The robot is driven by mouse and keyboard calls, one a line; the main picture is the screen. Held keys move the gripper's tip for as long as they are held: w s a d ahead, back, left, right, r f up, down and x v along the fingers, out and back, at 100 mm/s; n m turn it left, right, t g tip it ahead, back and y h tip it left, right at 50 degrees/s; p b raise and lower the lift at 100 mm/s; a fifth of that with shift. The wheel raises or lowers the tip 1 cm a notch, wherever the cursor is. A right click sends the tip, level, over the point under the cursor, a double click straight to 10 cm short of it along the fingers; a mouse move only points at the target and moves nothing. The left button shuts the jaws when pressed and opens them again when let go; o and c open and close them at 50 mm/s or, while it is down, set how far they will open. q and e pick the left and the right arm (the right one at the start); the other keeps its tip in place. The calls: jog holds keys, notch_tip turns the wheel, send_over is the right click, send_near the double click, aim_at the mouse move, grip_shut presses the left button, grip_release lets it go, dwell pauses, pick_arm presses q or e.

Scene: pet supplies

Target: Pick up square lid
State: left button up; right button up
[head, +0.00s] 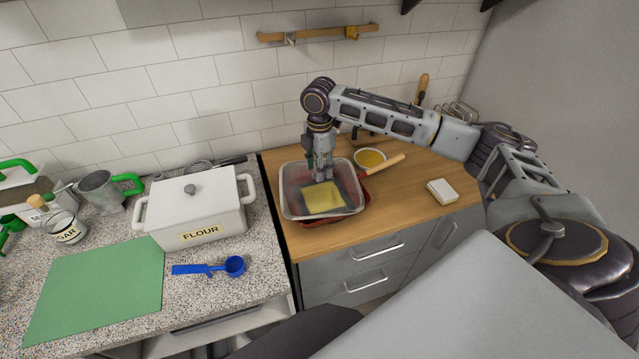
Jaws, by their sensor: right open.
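My right gripper (324,176) points straight down over a clear, grey-rimmed square dish (289,203) on the wooden counter. Its jaws are open, with the fingertips near the back edge of a flat yellow square (323,197) in the dish; I cannot tell whether they touch. No item is plainly marked as the square lid. The white FLOUR box (215,222) on the left counter has a rectangular white lid (190,203) with a grey knob, lying closed on top. My left gripper is not in view.
A red dish (345,212) shows under the clear one. A yellow-filled bowl (370,158), a wooden handle (384,165) and a small white block (441,191) are nearby. A blue scoop (234,265) and green mat (95,295) lie left. The front right wood is clear.

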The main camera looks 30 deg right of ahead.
jog(key=shift+f, duration=0.55)
grip_shut()
jog(key=shift+r, duration=0.1)
dwell(0.4)
